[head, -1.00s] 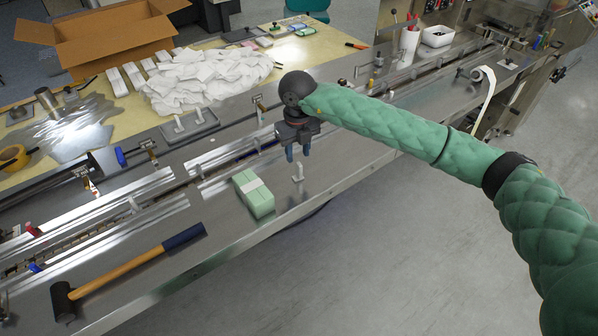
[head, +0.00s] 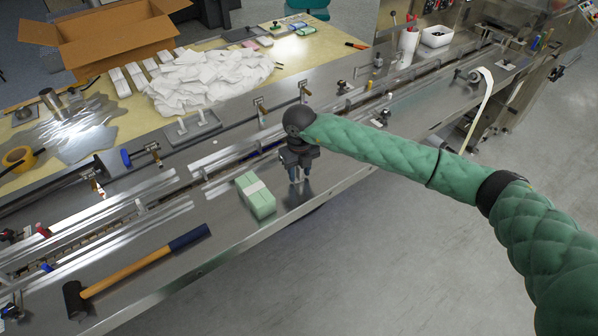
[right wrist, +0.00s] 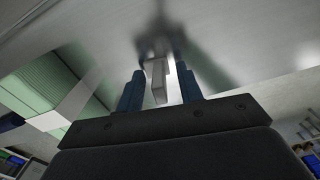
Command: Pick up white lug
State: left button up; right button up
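The white lug (right wrist: 158,80) stands on the steel bench near its front edge. In the right wrist view it is between the two blue fingers of my right gripper (right wrist: 160,85), with a narrow gap showing on at least one side. In the head view my right gripper (head: 299,175) points down at the bench, just right of the green wrapped pack, and mostly hides the lug. The fingers look apart, not closed on the lug. My left gripper is out of view.
A green pack with a white band (head: 256,196) lies close left of the gripper. A hammer (head: 140,268) lies further left. Two white lugs stand on a grey plate (head: 190,132) behind the conveyor channel. A pile of white packets (head: 210,75) and a cardboard box (head: 105,40) are further back.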

jog(key=shift+f, duration=0.1)
grip_shut()
dwell(0.4)
